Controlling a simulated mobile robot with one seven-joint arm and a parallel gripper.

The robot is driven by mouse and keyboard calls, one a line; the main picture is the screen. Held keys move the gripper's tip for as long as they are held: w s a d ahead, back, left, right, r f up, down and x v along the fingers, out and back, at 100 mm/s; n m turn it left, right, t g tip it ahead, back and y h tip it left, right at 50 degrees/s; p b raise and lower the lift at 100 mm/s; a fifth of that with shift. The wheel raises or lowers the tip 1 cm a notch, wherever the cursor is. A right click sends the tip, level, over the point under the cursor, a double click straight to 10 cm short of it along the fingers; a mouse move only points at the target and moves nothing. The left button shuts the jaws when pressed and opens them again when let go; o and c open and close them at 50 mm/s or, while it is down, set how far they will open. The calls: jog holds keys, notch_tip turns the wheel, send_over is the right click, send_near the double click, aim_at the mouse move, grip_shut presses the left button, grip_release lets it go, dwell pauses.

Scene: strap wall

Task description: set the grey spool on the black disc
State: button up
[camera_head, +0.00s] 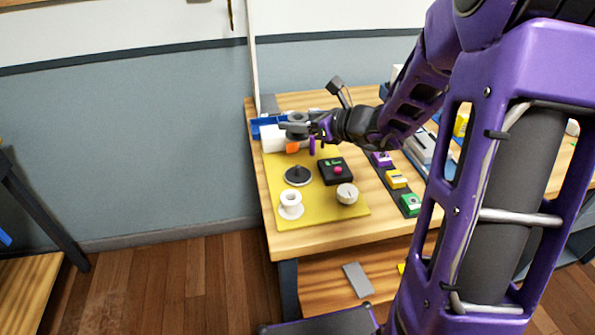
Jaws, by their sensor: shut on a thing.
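The black disc (298,175), with a short dark post at its centre, lies on the yellow mat (318,209). My gripper (296,130) is above the far left part of the mat, beyond the disc in the picture. It is shut on the grey spool (297,117), whose round top shows above the fingers. The fingers hide much of the spool, and I cannot tell how high it is held. The spool is apart from the disc, and the disc's top is bare around its post.
A white spool (291,206) stands in front of the disc. A black box with a red button (336,171) and a round pale dial (347,194) are to its right. A white block (272,138) and a blue tray (268,123) are at the far left.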

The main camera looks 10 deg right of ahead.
notch_tip(320, 180, down, 9)
jog(key=shift+f+b, duration=0.15)
jog(key=shift+b, duration=0.85)
jog(key=shift+f+b, duration=0.6)
jog(key=shift+b, duration=0.1)
jog(key=o, duration=1.4)
jog(key=shift+c, duration=0.2)
jog(key=shift+r, duration=0.1)
jog(key=shift+r+p, duration=0.65)
jog(key=shift+p, duration=0.1)
jog(key=p+v, duration=0.1)
jog(key=v, duration=1.1)
jog(key=shift+w, duration=0.1)
